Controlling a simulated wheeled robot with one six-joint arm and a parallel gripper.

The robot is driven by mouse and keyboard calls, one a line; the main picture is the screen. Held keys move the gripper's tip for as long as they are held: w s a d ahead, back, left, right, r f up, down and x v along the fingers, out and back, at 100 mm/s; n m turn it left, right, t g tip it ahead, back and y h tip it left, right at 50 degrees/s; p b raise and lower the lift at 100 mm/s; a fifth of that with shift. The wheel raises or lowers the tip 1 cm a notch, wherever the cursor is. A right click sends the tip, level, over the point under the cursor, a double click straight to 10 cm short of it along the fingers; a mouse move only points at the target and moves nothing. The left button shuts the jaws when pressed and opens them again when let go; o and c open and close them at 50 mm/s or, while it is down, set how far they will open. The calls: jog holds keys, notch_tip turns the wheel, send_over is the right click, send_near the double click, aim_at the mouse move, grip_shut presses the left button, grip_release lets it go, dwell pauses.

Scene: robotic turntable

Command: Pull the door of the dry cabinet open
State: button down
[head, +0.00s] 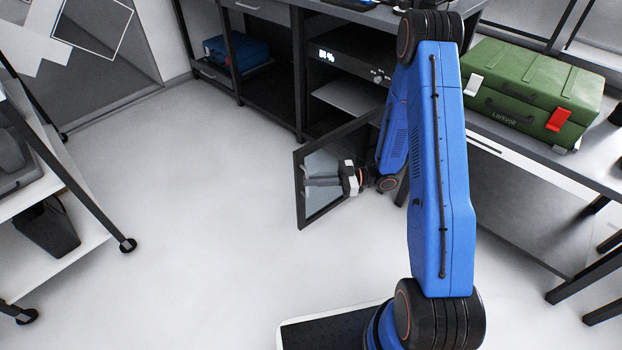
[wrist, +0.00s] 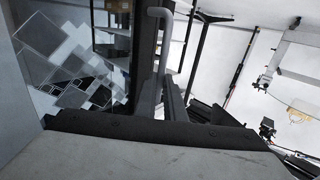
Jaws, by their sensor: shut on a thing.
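The dry cabinet (head: 350,50) sits under the bench at the top middle, with a lit display and a knob on its front. Its glass door (head: 322,207) has a dark frame and stands swung well out from the cabinet, over the floor. My gripper (head: 308,182) is in front of the door, its fingers reaching to the free edge at the left. It is shut on the door handle, which is mostly hidden in the head view. In the wrist view, the pale bent handle (wrist: 160,13) shows at the tips of my gripper (wrist: 165,75).
A green case (head: 535,90) stands on the bench at right. A blue case (head: 236,50) sits on a low shelf at the back. A white wheeled cart (head: 85,225) is at left. The floor (head: 205,200) between cart and door is clear.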

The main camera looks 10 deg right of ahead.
jog(key=c, duration=1.8)
grip_release()
jog(key=shift+c, duration=0.2)
jog(key=s+d, duration=0.2)
jog(key=d, duration=1.5)
jog(key=shift+d, duration=0.15)
